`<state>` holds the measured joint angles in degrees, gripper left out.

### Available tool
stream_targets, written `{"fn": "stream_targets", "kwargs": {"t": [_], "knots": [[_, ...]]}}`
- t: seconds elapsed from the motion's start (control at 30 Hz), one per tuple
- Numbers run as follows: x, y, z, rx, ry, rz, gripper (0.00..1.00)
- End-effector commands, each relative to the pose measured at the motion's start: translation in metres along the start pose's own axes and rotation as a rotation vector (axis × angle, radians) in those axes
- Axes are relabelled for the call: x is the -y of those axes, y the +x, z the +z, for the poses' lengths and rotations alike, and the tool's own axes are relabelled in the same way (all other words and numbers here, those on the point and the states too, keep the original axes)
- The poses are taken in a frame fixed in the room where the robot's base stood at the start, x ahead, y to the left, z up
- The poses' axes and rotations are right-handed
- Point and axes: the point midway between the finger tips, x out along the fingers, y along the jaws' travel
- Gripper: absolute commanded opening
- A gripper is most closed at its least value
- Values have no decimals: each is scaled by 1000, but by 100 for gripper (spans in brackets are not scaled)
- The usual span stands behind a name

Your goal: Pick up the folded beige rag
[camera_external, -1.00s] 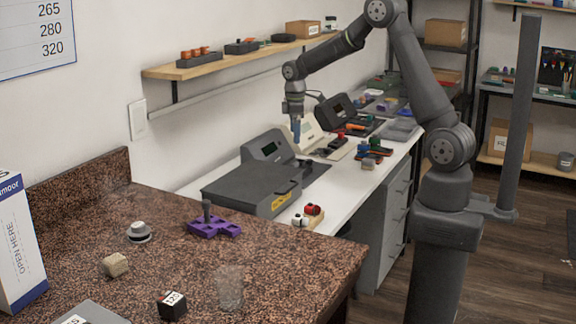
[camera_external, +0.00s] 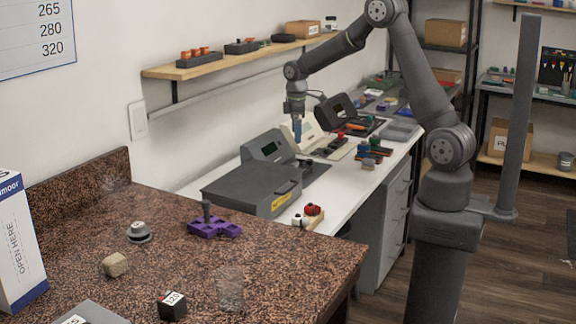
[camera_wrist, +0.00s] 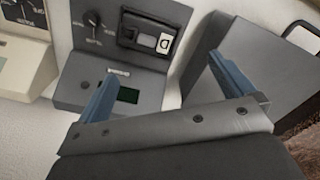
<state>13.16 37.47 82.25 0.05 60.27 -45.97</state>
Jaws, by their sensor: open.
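A small beige lump (camera_external: 115,265) lies on the speckled granite counter at the lower left of the external view; it may be the folded rag. My gripper (camera_external: 298,130) is above the white bench, near the grey device with a display, far from the lump on the counter. In the wrist view its two blue fingers (camera_wrist: 165,85) stand wide apart with nothing between them. No rag shows in the wrist view.
The grey device (camera_external: 250,188) stands on the white bench (camera_external: 330,195) below my gripper. The granite counter (camera_external: 190,265) also holds a purple fixture (camera_external: 213,226), a grey knob-like piece (camera_external: 139,232), a black cube (camera_external: 172,305) and a tall white box (camera_external: 18,240).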

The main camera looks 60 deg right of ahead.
Motion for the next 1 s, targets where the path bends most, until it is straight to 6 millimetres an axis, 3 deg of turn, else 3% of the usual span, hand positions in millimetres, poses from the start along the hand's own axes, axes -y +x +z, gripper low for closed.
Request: {"fn": "stream_targets", "kwargs": {"t": [0.03, 0.2, 0.47, 0.57, 0.67, 0.77, 0.87, 1.0], "knots": [[0, 0, 0, 0, 0, 0, 88], [0, 0, 0, 0, 0, 0, 60], [1, 0, -2, -2, -3, 0, 60], [9, -2, -22, -18, -27, 3, 60], [30, -7, -66, -53, -81, 9, 60], [67, -14, -127, -107, -155, 10, 60], [116, -22, -187, -166, -235, 5, 60], [199, -35, -261, -248, -347, -15, 60]]}}
